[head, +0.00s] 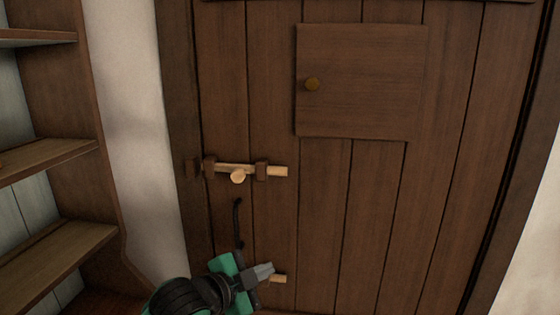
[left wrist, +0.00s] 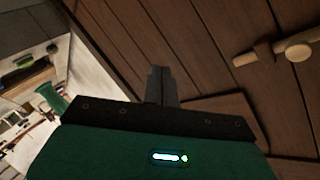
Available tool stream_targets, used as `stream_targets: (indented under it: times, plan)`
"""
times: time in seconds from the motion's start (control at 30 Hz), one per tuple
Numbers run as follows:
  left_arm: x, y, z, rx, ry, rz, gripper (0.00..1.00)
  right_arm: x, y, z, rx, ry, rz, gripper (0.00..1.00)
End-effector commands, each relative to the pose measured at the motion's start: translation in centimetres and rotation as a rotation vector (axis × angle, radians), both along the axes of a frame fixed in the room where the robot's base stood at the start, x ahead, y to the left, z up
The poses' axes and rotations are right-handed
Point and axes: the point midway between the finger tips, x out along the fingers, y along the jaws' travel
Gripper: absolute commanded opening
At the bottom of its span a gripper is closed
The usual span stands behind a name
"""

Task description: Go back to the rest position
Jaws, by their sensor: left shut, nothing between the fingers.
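My left gripper (head: 264,271) is shut and empty at the bottom of the head view, in front of the lower part of a brown plank door (head: 370,210). Its closed fingers also show in the left wrist view (left wrist: 161,84), with the door planks behind them. Whether the fingers touch the door, I cannot tell. My right gripper is in neither view.
A pale wooden bolt (head: 277,171) with a round knob sits in dark brackets above the gripper. A black handle (head: 238,222) hangs below it. A second pale wooden piece (head: 280,279) shows beside the fingers. Wooden shelves (head: 50,160) stand at the left.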

Motion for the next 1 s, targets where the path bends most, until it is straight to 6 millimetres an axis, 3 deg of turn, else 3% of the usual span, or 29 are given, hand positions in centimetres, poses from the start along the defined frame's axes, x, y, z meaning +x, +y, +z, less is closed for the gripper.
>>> stream_targets:
  times: [0.03, 0.27, 0.47, 0.8, 1.0]
  plan:
    - [-0.7, 0.5, -1.9, -0.022, 0.057, 0.03, 0.0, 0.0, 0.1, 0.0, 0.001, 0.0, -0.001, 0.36]
    - [-4.0, 3.6, -9.1, -0.1, 0.288, 0.195, 0.0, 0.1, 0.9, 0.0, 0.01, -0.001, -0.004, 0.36]
    - [-8.0, 7.0, -15.2, -0.153, 0.493, 0.366, 0.0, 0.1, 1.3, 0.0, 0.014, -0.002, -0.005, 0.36]
    - [-17.9, 13.4, -24.4, -0.196, 0.834, 0.714, 0.0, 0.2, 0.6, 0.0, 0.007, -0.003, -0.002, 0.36]
    - [-23.7, 16.5, -27.6, -0.19, 0.978, 0.896, 0.0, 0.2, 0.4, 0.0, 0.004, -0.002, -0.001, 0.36]
